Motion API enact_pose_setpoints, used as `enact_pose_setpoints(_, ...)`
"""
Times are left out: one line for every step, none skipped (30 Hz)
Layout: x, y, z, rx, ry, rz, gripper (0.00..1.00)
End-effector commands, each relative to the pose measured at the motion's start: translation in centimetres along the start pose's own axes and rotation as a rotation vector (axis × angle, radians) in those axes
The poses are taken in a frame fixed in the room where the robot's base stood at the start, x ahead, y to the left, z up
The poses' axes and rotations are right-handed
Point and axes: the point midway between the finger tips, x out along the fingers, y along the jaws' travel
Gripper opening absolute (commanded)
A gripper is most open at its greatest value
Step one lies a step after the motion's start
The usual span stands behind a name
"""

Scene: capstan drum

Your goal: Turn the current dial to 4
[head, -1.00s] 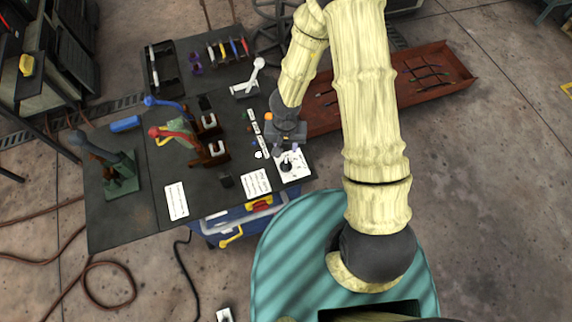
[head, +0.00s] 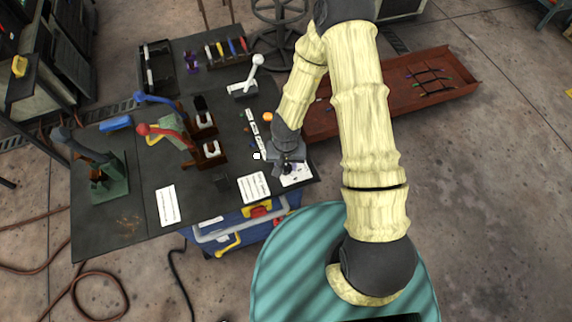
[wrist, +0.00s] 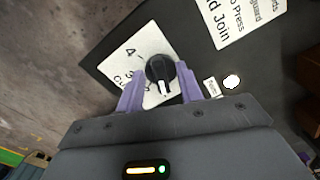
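The current dial (wrist: 160,68) is a round black knob with a white pointer mark, on a white label card (wrist: 112,66) at the table's corner. In the wrist view the pointer is toward the bottom of the picture, toward my gripper's body. The card shows a 4 and a 3 left of the knob; other print is hidden by knob and fingers. My gripper (wrist: 161,80) has its two purple fingers apart, one on each side of the knob. Narrow gaps seem to show; contact cannot be told. In the head view the gripper (head: 289,169) covers most of the dial and card (head: 298,177).
The dark table (head: 125,215) holds instruction cards (head: 254,187), a red-handled tool (head: 168,133), a white lever (head: 254,75) and a row of small labels (head: 252,128) beside the gripper. A red-brown tray (head: 440,72) lies right of the table.

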Motion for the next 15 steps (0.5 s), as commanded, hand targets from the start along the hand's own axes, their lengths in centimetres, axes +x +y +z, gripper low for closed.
enact_pose_setpoints(-0.05, -0.01, -0.01, 0.0, 0.0, 0.0, 0.36)
enact_pose_setpoints(-0.05, -0.01, -0.01, 0.0, 0.0, 0.0, 0.36)
enact_pose_setpoints(-0.05, -0.01, 0.0, 0.0, 0.0, 0.0, 0.36)
enact_pose_setpoints(-0.05, -0.01, -0.01, 0.0, 0.0, 0.0, 0.36)
enact_pose_setpoints(-0.06, -0.01, 0.0, 0.0, 0.0, 0.0, 0.32)
enact_pose_setpoints(-0.06, -0.01, 0.0, 0.0, 0.0, 0.0, 0.25)
enact_pose_setpoints(-0.06, -0.01, 0.0, 0.0, 0.0, 0.0, 0.19)
enact_pose_setpoints(-0.06, -0.01, 0.0, 0.0, 0.0, 0.0, 0.13)
enact_pose_setpoints(-0.06, -0.01, 0.0, 0.0, 0.0, 0.0, 0.05)
enact_pose_setpoints(-0.06, -0.01, 0.0, 0.0, 0.0, 0.0, 0.0)
enact_pose_setpoints(-0.06, -0.01, 0.0, 0.0, 0.0, 0.0, 0.0)
enact_pose_setpoints(-0.06, -0.02, 0.0, 0.0, 0.0, 0.0, 0.0)
enact_pose_setpoints(-0.06, -0.02, 0.0, 0.0, 0.0, 0.0, 0.0)
enact_pose_setpoints(-0.06, -0.02, 0.0, 0.0, 0.0, 0.0, 0.0)
enact_pose_setpoints(-0.06, -0.02, -0.01, 0.001, 0.0, 0.0, 0.0)
